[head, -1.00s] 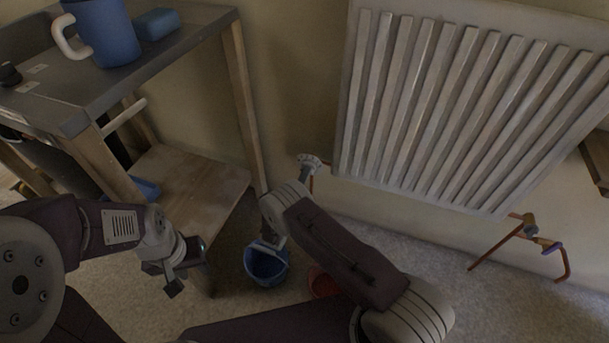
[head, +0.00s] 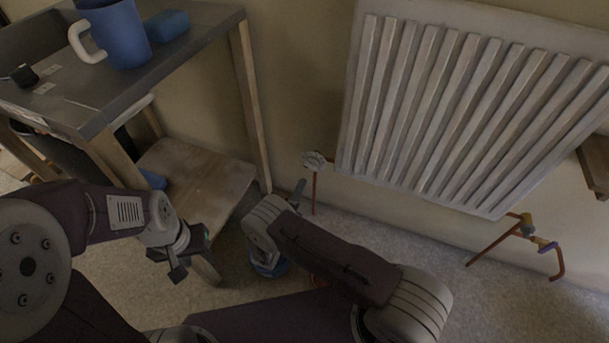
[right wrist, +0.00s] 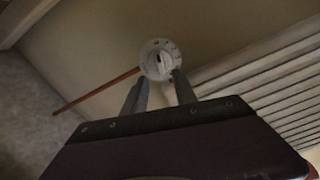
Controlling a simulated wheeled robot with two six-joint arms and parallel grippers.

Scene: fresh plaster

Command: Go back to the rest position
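My right gripper (head: 298,188) is just left of and below a white radiator valve knob (head: 315,160) in the head view, apart from it. In the right wrist view, my right gripper's two fingers (right wrist: 160,90) stand apart with nothing between them, and the knob (right wrist: 158,58) shows beyond the tips. My left gripper (head: 178,268) hangs low at the left, in front of the wooden bench. Nothing clearly shows in it, and its finger gap cannot be made out.
A white radiator (head: 455,110) hangs on the wall at right, with copper pipework (head: 515,232) under its right end. A workbench (head: 190,42) at left bears a blue mug (head: 125,38) and a blue block (head: 166,25). A blue bucket (head: 270,270) is mostly hidden behind my right arm.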

